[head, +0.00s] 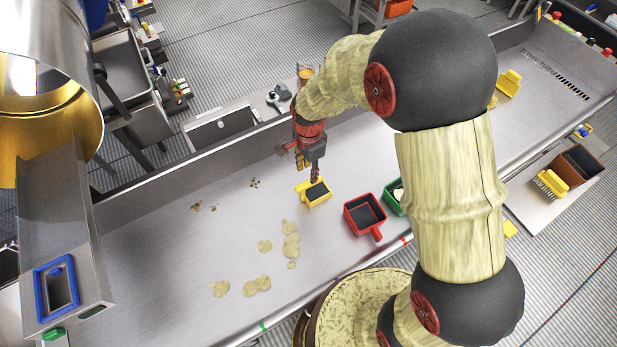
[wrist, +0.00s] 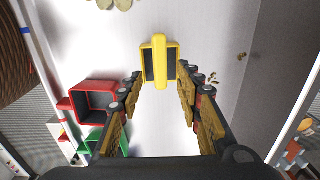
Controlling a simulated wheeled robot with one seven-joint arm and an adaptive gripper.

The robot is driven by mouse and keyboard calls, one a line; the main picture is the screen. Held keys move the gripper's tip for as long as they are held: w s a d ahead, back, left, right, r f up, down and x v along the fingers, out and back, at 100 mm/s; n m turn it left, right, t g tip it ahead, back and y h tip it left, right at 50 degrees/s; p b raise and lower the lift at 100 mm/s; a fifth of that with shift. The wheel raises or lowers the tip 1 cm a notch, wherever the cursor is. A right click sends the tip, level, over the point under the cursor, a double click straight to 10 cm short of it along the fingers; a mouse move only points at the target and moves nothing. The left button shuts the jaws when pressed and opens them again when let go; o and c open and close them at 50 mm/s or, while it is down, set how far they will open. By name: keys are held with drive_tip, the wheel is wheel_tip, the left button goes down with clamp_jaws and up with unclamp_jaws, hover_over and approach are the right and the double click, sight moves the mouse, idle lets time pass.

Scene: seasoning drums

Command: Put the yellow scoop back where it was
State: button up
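The yellow scoop (head: 302,189) rests on the steel work surface, left of the red scoop. It also shows in the wrist view (wrist: 159,48), with a yellow bar running along its middle over a dark inside. My gripper (head: 308,175) is just above the scoop in the head view. In the wrist view my gripper (wrist: 159,78) is open, with one finger on each side and the scoop in line with the gap, toward the fingertips. Nothing is held. Whether the fingers touch the scoop cannot be told.
The red scoop (head: 365,213) and a partly hidden green scoop (head: 391,199) stand to the right. Pale spilled patches (head: 256,285) and small crumbs lie on the surface. A metal drum (head: 50,80) and a blue-framed item (head: 56,287) are at the left. The left-middle surface is mostly free.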

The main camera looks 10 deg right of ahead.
drive_tip(key=shift+r, duration=1.7)
drive_tip(key=s+d+r+n+t, duration=0.1)
drive_tip(key=s+d+r+n, duration=0.2)
drive_tip(key=r, duration=0.7)
drive_tip(key=s+d+r+n+t, duration=0.2)
drive_tip(key=s+d+r+n, duration=0.2)
drive_tip(key=s+r, duration=0.4)
drive_tip(key=s+d+r+n+t, duration=0.2)
drive_tip(key=s+d+r+n, duration=0.3)
drive_tip(key=s+r+n, duration=0.1)
drive_tip(key=shift+s+d+r+t, duration=0.15)
drive_tip(key=shift+s+r+t, duration=0.15)
drive_tip(key=shift+s+r, duration=0.8)
drive_tip(key=shift+s+f, duration=0.1)
drive_tip(key=shift+f, duration=0.15)
